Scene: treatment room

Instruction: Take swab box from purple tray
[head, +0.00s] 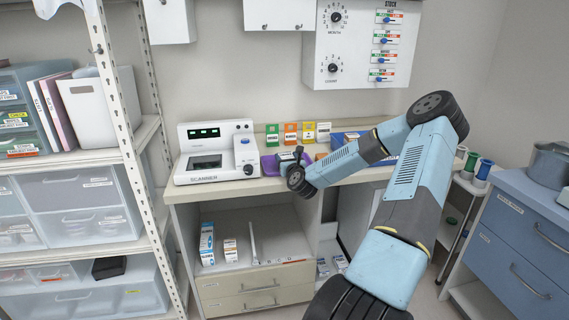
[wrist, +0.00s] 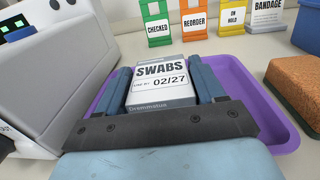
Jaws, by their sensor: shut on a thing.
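The swab box (wrist: 162,82) is white and grey, labelled "SWABS" with "02/27". In the wrist view it sits between the two blue fingers of my gripper (wrist: 164,85), which is shut on it. The purple tray (wrist: 265,108) lies around and below the box; I cannot tell whether the box still touches the tray floor. In the head view the purple tray (head: 270,165) is on the counter beside the scanner, partly hidden by my gripper (head: 289,157).
The scanner (head: 215,152) stands just left of the tray. Coloured cards (head: 290,134), marked "CHECKED", "REORDER" and "ON HOLD" in the wrist view, stand behind it. A brown block (wrist: 296,88) and a bandage box (wrist: 267,16) are to the right.

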